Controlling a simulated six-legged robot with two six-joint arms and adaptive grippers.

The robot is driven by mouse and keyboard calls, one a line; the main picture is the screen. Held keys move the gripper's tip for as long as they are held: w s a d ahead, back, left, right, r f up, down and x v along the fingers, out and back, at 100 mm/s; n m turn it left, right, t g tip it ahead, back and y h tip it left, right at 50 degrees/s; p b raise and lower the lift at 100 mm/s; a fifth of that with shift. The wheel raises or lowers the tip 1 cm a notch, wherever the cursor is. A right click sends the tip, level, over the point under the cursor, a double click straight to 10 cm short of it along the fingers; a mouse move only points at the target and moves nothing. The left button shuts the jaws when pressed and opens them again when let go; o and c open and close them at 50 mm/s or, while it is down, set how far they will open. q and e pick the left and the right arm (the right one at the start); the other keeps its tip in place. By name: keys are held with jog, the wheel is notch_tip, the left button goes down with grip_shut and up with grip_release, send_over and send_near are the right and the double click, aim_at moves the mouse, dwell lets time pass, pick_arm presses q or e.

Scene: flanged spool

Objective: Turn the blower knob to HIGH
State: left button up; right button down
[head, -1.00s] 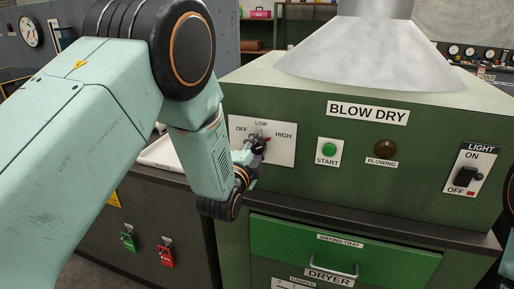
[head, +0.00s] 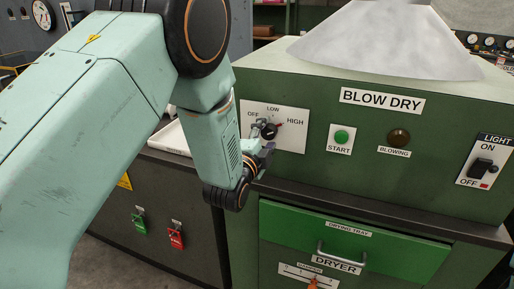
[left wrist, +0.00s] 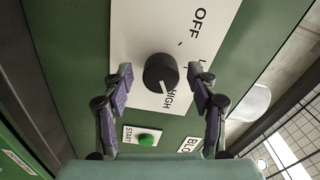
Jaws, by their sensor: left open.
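The blower knob (head: 269,131) is a round black knob on a white plate (head: 292,140) marked OFF, LOW and HIGH, on the green BLOW DRY housing. In the left wrist view the knob (left wrist: 160,73) carries a white line that points toward the word HIGH. My left gripper (head: 263,148) is just in front of the plate, by the knob's lower side. In the left wrist view its open fingers (left wrist: 160,80) stand apart on both sides of the knob, with clear gaps. My right gripper is out of view.
A green START button (head: 341,137), a BLOWING lamp (head: 399,138) and a LIGHT switch (head: 482,167) are to the right on the housing. Below are the drying tray drawer (head: 390,250) and a dark ledge (head: 400,213). A grey hood (head: 390,40) is above.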

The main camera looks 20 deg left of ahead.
pick_arm(q)
jog(key=s, duration=1)
jog(key=shift+s+a, duration=0.2)
jog(key=shift+s, duration=0.05)
jog(key=s+a+f+n+g, duration=0.1)
jog(key=s+f+n+g, duration=0.4)
jog(key=f, duration=0.4)
jog(key=s+a+f+n+g, duration=0.1)
jog(key=s+f+n+g, duration=0.4)
jog(key=f, duration=0.5)
jog(key=s+f+n+g, duration=0.2)
jog(key=s+f, duration=0.2)
jog(key=s, duration=0.4)
jog(key=s+f+n+g+b, duration=0.1)
jog(key=s+f+n+g, duration=0.1)
jog(key=s+f, duration=0.3)
jog(key=s+a+f+n+g+b, duration=0.1)
jog(key=s+f+g, duration=0.3)
jog(key=s, duration=0.8)
jog(key=shift+s+f+n+y, duration=0.3)
jog(key=shift+s+f+n, duration=0.1)
jog(key=shift+n, duration=0.1)
